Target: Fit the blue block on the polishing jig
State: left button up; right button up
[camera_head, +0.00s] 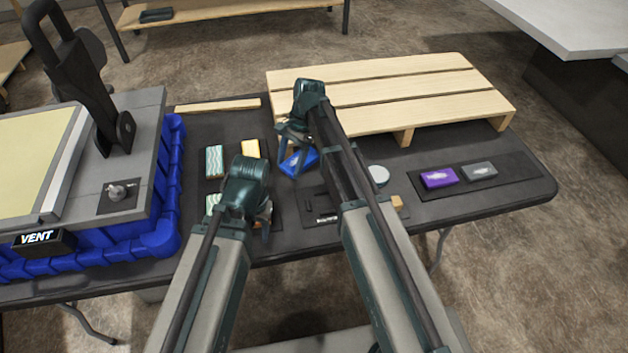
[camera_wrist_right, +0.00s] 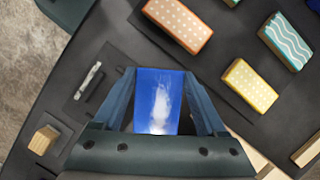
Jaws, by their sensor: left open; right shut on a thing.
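The blue block (camera_head: 299,162) has a pale mark on its face and sits between the fingers of my right gripper (camera_head: 291,150). In the right wrist view the blue block (camera_wrist_right: 157,100) is held between both fingers of that gripper (camera_wrist_right: 163,95). I cannot tell its height above the table. A dark plate (camera_head: 310,201) with white lettering lies to the right of my left gripper and may be the polishing jig; my right arm hides part of it. My left gripper (camera_head: 264,214) is open, low over the patterned blocks, its fingers partly hidden.
Teal (camera_head: 214,160) and yellow (camera_head: 250,149) patterned blocks lie left of the blue one. An orange dotted block (camera_wrist_right: 178,24) shows in the wrist view. A wooden pallet (camera_head: 400,88) stands behind. Purple (camera_head: 439,178) and grey (camera_head: 479,171) blocks lie right. A blue-edged machine (camera_head: 150,243) stands left.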

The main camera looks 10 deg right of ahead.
aim_at(261, 257)
pick_arm(q)
notch_tip(261, 257, down, 2)
jog(key=shift+f+b, duration=0.1)
jog(key=shift+b, duration=0.75)
pick_arm(e)
jog(key=s+d+f+m+t+y, duration=0.1)
jog(key=s+d+f+m+t, duration=0.1)
jog(key=s+d+m, duration=0.3)
jog(key=shift+s+d+m, duration=0.3)
jog(key=shift+d+m, duration=0.5)
jog(key=shift+d, duration=0.2)
pick_arm(q)
notch_tip(261, 257, down, 6)
jog(key=b, duration=0.6)
jog(key=shift+f, duration=0.25)
pick_arm(e)
notch_tip(261, 257, down, 7)
jog(key=shift+r, duration=0.2)
pick_arm(q)
jog(key=shift+f+b, duration=0.8)
jog(key=shift+b, duration=0.2)
pick_arm(e)
jog(key=shift+a+f, duration=0.1)
jog(key=shift+f, duration=0.65)
